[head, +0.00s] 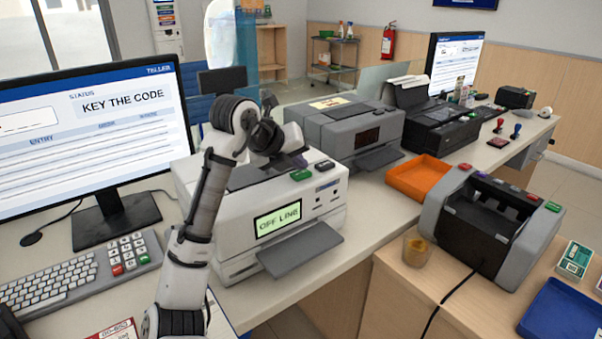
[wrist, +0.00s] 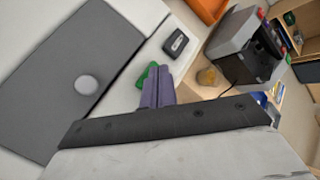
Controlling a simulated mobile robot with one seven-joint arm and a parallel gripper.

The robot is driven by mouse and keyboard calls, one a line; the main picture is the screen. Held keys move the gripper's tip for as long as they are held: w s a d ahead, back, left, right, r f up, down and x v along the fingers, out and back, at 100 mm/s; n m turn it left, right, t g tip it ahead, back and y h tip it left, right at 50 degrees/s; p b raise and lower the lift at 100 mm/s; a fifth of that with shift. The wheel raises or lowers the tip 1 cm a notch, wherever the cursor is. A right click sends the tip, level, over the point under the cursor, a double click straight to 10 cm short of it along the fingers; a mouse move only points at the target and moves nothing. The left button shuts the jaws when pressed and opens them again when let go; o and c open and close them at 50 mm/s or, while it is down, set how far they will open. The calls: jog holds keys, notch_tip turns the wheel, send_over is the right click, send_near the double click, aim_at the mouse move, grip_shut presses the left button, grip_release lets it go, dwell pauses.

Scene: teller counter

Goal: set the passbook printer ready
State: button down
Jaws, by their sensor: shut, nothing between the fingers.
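The white passbook printer (head: 300,205) stands on the counter, and its small screen (head: 278,219) reads "OFF LINE". A green button (head: 301,175) and a dark button (head: 324,166) sit on its top right. My gripper (head: 298,163) is shut and empty, low over the printer's top beside the green button. In the wrist view its purple fingers (wrist: 158,84) partly hide the green button (wrist: 147,78); I cannot tell if they touch it. The dark button (wrist: 176,43) is clear of them. My arm covers the printer's left part in the head view.
A monitor (head: 95,140) reading "KEY THE CODE", a keypad (head: 129,254) and a keyboard (head: 50,287) stand left. A grey printer (head: 350,130) is behind. An orange tray (head: 418,178), a grey machine (head: 490,220) and a small cup (head: 416,250) are at right.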

aim_at(297, 175)
jog(key=shift+f+b, duration=0.35)
jog(key=shift+f, duration=0.1)
dwell(0.4)
jog(key=shift+r, duration=0.1)
jog(key=shift+r+p, duration=0.7)
jog(key=shift+r, duration=0.05)
jog(key=shift+r+p, duration=1.9)
jog(key=shift+r, duration=0.7)
jog(key=shift+a+f, duration=0.1)
jog(key=shift+f, duration=0.05)
